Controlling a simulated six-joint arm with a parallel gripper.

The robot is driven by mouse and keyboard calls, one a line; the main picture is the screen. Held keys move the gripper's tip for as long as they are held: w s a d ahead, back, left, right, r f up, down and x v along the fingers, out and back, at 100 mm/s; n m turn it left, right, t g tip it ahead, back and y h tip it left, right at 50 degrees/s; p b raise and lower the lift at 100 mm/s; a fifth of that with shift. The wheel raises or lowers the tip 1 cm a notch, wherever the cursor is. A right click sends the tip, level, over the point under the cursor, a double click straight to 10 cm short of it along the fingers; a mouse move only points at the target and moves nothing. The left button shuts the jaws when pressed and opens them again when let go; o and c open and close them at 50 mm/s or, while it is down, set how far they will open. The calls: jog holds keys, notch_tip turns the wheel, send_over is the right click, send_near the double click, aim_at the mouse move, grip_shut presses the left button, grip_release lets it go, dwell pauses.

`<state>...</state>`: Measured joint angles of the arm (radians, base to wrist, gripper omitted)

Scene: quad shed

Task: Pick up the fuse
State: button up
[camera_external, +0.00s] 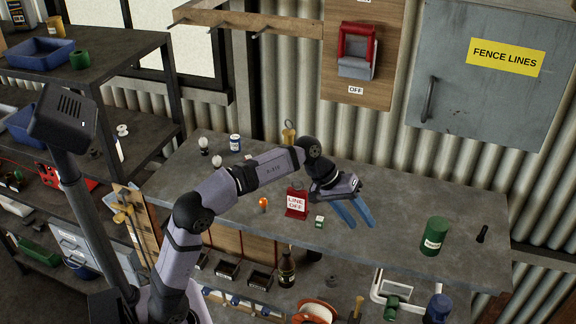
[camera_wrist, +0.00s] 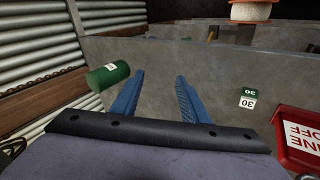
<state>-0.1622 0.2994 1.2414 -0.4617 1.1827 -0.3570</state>
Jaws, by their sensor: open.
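The fuse appears to be a small green and white block (camera_external: 320,222) on the grey workbench (camera_external: 390,248), just right of the red sign. In the wrist view the block (camera_wrist: 248,98) is marked "30" and lies to the right of my fingers, apart from them. My gripper (camera_external: 361,225) has two blue fingers, spread apart with nothing between them. In the external view it is to the right of the fuse, above the bench. The gripper (camera_wrist: 160,75) also shows in the middle of the wrist view.
A red "LINE OFF" sign (camera_external: 297,203) stands close left of the fuse. It also shows in the wrist view (camera_wrist: 300,130). A small orange-topped item (camera_external: 263,204) is farther left. A green can (camera_external: 433,236) and a black item (camera_external: 482,234) are at right. Bench between gripper and can is clear.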

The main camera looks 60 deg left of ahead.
aim_at(320, 218)
jog(key=s+a+g+y+p, duration=0.1)
jog(key=a+g, duration=0.1)
jog(key=a, duration=0.1)
jog(key=s+a+n+g+y+p, duration=0.1)
jog(key=s+a, duration=0.1)
jog(key=a, duration=0.2)
jog(key=s+a+n+g+y+p, duration=0.1)
jog(key=a+g+y, duration=0.1)
jog(key=a, duration=0.1)
jog(key=shift+s+a+r+g+p, duration=0.25)
jog(key=shift+s+a+g+p, duration=0.05)
jog(key=shift+s+a+p, duration=0.1)
jog(key=shift+f+b, duration=0.5)
jog(key=shift+f, duration=0.6)
jog(key=shift+s+d+f, duration=0.1)
jog(key=shift+s+f, duration=0.1)
jog(key=shift+f, duration=0.55)
jog(key=shift+s+f, duration=0.15)
jog(key=shift+f, duration=1.7)
grip_shut()
